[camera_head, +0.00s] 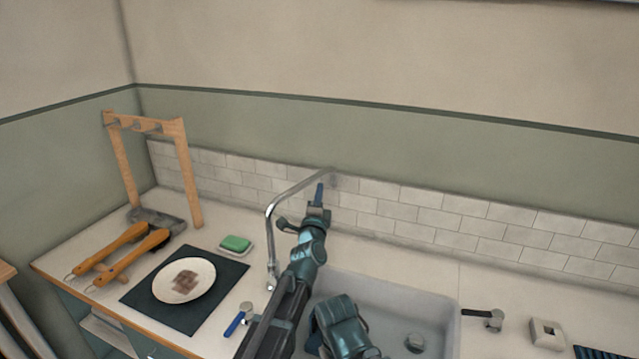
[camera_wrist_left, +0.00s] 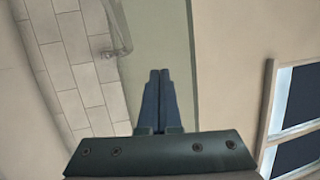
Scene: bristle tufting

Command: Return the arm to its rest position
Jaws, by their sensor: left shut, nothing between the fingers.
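My left gripper (camera_head: 319,194) is raised in front of the tiled backsplash, by the faucet's spout. In the left wrist view its two fingers (camera_wrist_left: 158,82) are shut together with nothing between them. They point toward the green wall band. My left arm (camera_head: 290,290) reaches up over the sink's left side. A second dark teal arm part of mine (camera_head: 345,325) shows low over the sink. My right gripper is not in view.
The chrome faucet (camera_head: 271,225) stands close beside my left arm. A green sponge (camera_head: 235,243), a stained plate (camera_head: 184,280) on a dark mat (camera_head: 205,318), two wooden-handled brushes (camera_head: 125,262) and a wooden rack (camera_head: 187,172) stand left. The sink (camera_head: 440,290) is right.

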